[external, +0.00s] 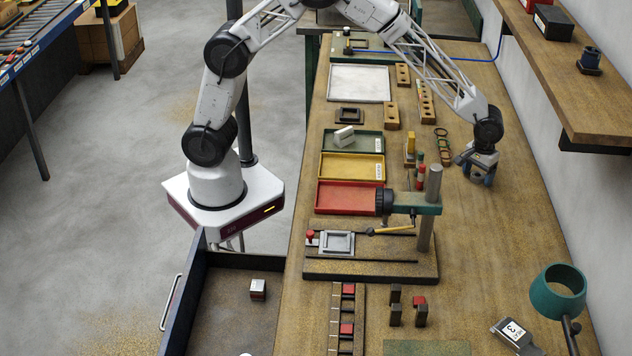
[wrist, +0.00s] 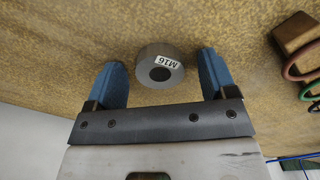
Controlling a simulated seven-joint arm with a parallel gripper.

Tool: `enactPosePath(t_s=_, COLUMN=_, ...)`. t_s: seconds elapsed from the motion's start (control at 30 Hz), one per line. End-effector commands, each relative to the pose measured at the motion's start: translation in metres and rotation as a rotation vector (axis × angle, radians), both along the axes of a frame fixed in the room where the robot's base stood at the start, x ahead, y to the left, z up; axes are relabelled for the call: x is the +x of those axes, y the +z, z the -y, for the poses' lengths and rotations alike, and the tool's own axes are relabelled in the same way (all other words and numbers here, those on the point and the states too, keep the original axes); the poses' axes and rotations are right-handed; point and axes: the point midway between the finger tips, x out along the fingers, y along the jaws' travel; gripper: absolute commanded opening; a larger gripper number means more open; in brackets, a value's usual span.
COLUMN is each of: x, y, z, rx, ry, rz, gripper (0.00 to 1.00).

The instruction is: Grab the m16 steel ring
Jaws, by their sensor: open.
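The M16 steel ring (wrist: 160,66) is a short grey cylinder with a dark centre hole and a white label reading M16. In the wrist view it stands on the wooden bench just beyond and between the two blue fingers. My gripper (wrist: 163,78) is open and empty, with one finger on each side of the ring and gaps showing. In the external view my gripper (external: 480,175) is low over the right part of the bench. The ring cannot be made out there; my gripper likely hides it.
Green and red rings lie by a wooden block (wrist: 297,31) at the wrist view's right. In the external view, a drill press (external: 427,210), a red tray (external: 345,208) and a yellow tray (external: 340,172) stand left of my gripper. A wall shelf (external: 590,100) overhangs at right.

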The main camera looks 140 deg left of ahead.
Motion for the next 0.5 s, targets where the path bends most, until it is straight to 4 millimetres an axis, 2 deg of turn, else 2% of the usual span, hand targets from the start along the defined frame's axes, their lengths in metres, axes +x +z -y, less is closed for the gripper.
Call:
enactPosePath(t_s=0.23, x=0.0000, y=0.0002, z=0.0000, rx=0.000, ry=0.000, rz=0.000, gripper=0.78)
enactPosePath(t_s=0.5, x=0.0000, y=0.0002, z=0.0000, rx=0.000, ry=0.000, rz=0.000, gripper=0.36)
